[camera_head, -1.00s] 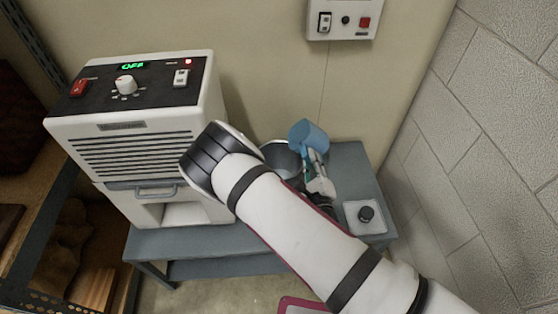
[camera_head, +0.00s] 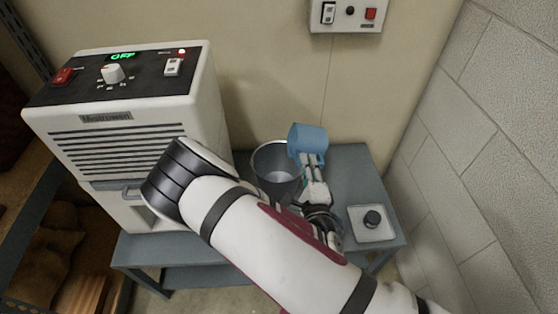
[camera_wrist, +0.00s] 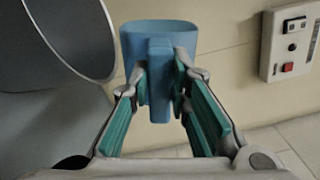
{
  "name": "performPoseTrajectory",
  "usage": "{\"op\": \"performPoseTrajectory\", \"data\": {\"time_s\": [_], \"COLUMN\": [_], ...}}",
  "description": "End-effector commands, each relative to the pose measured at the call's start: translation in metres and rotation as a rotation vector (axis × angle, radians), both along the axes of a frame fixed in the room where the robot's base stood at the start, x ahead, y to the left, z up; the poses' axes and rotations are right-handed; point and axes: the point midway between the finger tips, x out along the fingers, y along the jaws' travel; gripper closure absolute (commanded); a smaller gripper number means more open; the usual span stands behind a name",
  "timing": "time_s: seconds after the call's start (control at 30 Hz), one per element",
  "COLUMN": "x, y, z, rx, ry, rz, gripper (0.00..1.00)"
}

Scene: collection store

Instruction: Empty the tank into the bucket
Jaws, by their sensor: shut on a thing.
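The blue tank (camera_head: 307,138) is in my gripper (camera_head: 313,170), held above the right rim of the grey metal bucket (camera_head: 268,160). In the wrist view my gripper (camera_wrist: 160,90) is shut on the handle of the tank (camera_wrist: 150,42); the tank's wide end is up in that picture. The bucket (camera_wrist: 60,40) shows large at the upper left there, beside the tank. In the head view the inside of the bucket looks empty where I can see it. I cannot see inside the tank. The dehumidifier (camera_head: 130,130) stands left of the bucket, its display reading OFF.
A grey bench (camera_head: 350,165) carries the bucket. A small white tray with a dark knob (camera_head: 372,222) lies at its right end. A wall panel with switches (camera_head: 346,14) is above. Shelving stands at left, and a block wall (camera_head: 480,130) bounds the right.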

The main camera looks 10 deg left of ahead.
Motion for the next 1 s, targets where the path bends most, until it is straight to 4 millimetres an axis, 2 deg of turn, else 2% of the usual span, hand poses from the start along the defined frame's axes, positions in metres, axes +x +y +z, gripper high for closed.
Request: {"op": "performPoseTrajectory", "data": {"time_s": [0.57,1.0], "x": [-0.004,-0.005], "y": [0.015,0.017], "z": [0.004,0.001], "rx": [-0.104,-0.161], "ry": [-0.035,-0.052], "rz": [0.001,0.0], "gripper": [1.0,1.0]}}
